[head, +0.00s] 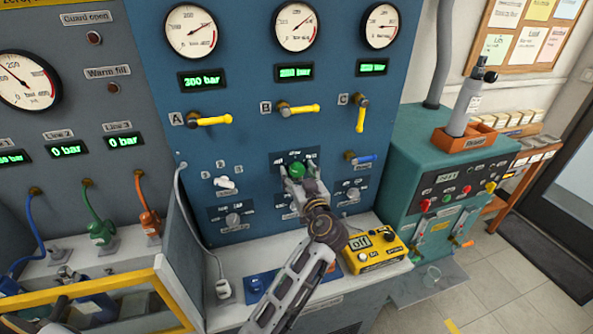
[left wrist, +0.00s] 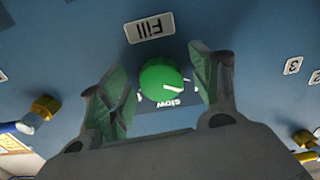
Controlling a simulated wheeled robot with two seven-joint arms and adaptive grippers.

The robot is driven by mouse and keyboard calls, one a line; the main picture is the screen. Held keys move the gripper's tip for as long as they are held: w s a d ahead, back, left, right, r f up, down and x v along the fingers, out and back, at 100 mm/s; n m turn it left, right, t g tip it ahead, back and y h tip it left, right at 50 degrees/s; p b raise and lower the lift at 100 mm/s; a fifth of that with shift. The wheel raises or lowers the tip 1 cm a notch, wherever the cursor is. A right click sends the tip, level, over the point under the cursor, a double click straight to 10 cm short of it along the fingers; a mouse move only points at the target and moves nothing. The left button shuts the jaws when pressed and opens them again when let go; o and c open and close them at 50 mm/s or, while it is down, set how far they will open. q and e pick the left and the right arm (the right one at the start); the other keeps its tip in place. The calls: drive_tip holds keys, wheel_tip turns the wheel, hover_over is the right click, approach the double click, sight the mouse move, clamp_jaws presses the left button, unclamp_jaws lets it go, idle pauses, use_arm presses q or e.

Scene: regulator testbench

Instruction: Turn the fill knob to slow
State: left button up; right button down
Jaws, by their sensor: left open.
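The green fill knob (head: 297,170) sits on the blue panel below the middle gauge. It also shows in the left wrist view (left wrist: 158,82), with a white pointer line on its face aimed to the right of that picture. A "Fill" label (left wrist: 150,28) is above it there and a "slow" label (left wrist: 172,103) just below it, both upside down. My left gripper (head: 301,182) is at the knob, open. In the left wrist view its two fingers (left wrist: 160,68) stand on either side of the knob, with gaps visible. My right gripper is not seen.
Yellow valve levers (head: 211,120) stick out above the knob. Smaller knobs (head: 233,219) and switches lie around it on the panel. A yellow meter box (head: 374,250) stands on the ledge below right. A white cable (head: 183,205) hangs at the left.

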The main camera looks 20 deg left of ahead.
use_arm(q)
drive_tip(key=c, duration=1)
